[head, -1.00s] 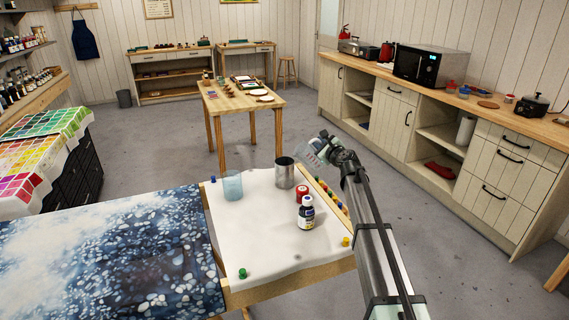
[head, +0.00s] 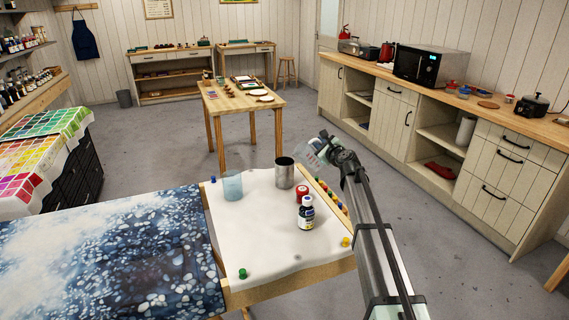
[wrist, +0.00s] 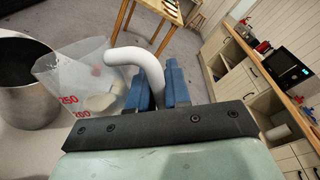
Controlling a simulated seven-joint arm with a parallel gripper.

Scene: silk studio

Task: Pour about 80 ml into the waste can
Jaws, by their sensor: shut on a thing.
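The waste can, a grey metal can (head: 285,172), stands upright at the far edge of the white cloth; it fills the left edge of the wrist view (wrist: 22,100). My gripper (head: 334,152) is shut on the white handle (wrist: 148,62) of a clear measuring jug (head: 312,154), its blue fingers (wrist: 160,88) either side. The jug (wrist: 70,82), with red 250 and 200 marks, is held tilted just right of the can, its mouth side close to the can's rim. Pale shapes show through its wall; the liquid level and any stream cannot be made out.
A pale blue translucent cup (head: 232,186) stands left of the can. A dark bottle with a white label (head: 306,213) and a red-topped jar (head: 302,194) stand in front of it. Coloured pins (head: 243,273) edge the white cloth (head: 262,240). Patterned blue fabric (head: 110,255) lies left.

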